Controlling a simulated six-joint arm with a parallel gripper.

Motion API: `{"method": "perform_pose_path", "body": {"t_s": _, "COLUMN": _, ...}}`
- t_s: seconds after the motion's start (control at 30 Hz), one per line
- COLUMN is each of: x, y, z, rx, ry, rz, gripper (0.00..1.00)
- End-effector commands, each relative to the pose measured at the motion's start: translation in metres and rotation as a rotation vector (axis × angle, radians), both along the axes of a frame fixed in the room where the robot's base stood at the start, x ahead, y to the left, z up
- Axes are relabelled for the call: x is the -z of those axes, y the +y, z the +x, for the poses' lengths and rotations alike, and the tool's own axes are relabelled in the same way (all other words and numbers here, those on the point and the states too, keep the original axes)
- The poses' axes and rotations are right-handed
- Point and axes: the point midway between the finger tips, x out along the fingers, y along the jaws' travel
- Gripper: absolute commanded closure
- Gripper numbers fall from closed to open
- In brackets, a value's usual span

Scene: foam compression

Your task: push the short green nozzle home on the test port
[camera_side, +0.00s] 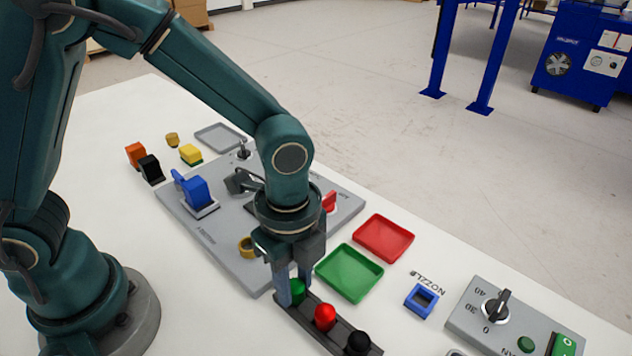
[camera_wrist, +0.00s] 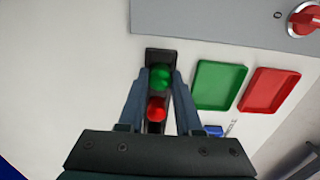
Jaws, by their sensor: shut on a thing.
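The green nozzle (camera_side: 298,288) sits at the far end of a dark rack (camera_side: 293,316), with a round green top. My gripper (camera_side: 293,287) points down over the rack, its fingers shut on the green nozzle. In the wrist view, the green nozzle (camera_wrist: 160,77) shows between my gripper's fingertips (camera_wrist: 159,79), still at the rack. I cannot tell for sure which part is the test port. A brass ring (camera_side: 246,246) stands on the grey panel (camera_side: 222,252), left of my gripper. A blue square holder (camera_side: 422,300) lies beside the word NOZZLE.
A red-topped piece (camera_side: 325,317) and a black one (camera_side: 358,342) stand close by in the same rack. Green (camera_side: 349,273) and red (camera_side: 383,238) trays lie to the right. A blue switch (camera_side: 196,192) rises from the panel. A dial box (camera_side: 505,318) is at lower right.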

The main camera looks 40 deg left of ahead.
Motion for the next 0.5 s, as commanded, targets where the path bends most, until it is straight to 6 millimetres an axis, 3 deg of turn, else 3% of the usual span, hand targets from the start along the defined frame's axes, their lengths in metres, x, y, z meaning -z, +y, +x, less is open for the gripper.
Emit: {"method": "perform_pose_path", "body": {"t_s": 0.5, "x": -0.024, "y": 0.0, "z": 0.001, "rx": 0.0, "ry": -0.003, "rz": -0.001, "gripper": 1.0}}
